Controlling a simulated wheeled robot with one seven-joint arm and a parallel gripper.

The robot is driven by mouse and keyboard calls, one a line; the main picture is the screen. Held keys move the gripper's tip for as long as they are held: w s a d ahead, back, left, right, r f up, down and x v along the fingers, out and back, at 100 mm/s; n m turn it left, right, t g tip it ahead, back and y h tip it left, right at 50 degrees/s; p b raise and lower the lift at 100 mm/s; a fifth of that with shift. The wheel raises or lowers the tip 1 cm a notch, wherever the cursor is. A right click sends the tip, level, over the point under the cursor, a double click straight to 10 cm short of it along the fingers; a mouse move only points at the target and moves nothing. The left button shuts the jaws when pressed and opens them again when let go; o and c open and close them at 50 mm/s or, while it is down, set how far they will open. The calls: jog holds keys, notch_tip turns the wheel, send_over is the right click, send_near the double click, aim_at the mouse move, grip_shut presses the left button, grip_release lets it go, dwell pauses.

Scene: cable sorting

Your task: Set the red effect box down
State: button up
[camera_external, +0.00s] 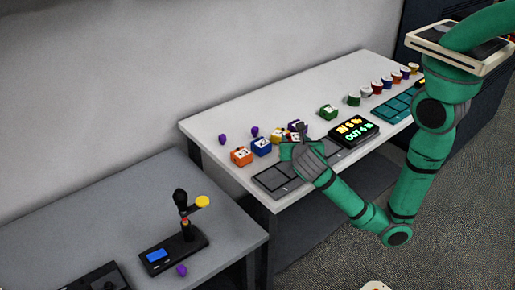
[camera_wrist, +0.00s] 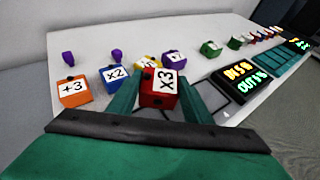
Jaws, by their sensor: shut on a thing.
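The red effect box (camera_wrist: 158,97), with a white "x3" label on top, is between the two green fingers of my gripper (camera_wrist: 158,92) in the wrist view. The fingers are shut on its sides. In the outside view my gripper (camera_external: 300,150) is over the white table's front part, by the dark slotted panel (camera_external: 268,182), and mostly hides the red box. Whether the box touches the surface below, I cannot tell.
Orange (camera_external: 241,156) and blue (camera_external: 261,147) boxes stand left of my gripper, with yellow and purple ones behind. A lit display (camera_external: 354,131), a green box (camera_external: 327,112) and several small coloured pieces are to the right.

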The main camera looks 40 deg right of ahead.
jog(key=a+r+n+t+y, duration=0.15)
jog(key=a+r, duration=0.25)
jog(key=a, duration=0.5)
jog(key=a+r+n+t+y, duration=0.1)
jog(key=a+r+n+y, duration=0.1)
jog(key=a+r, duration=0.45)
jog(key=s+a+r+n+y, duration=0.2)
jog(key=s+a+r, duration=0.15)
jog(key=a, duration=0.45)
jog(key=s+a+r+n+y, duration=0.2)
jog(key=s+a, duration=0.3)
jog(key=a, duration=0.3)
send_near(203, 214)
jog(key=w, duration=0.2)
jog(key=w+r, duration=0.1)
jog(key=w, duration=0.2)
jog(key=shift+w+d+r, duration=0.1)
jog(key=shift+w+r, duration=0.2)
jog(key=w, duration=0.3)
jog(key=shift+w, duration=0.3)
jog(key=shift+f, duration=0.75)
jog(key=shift+f, duration=0.15)
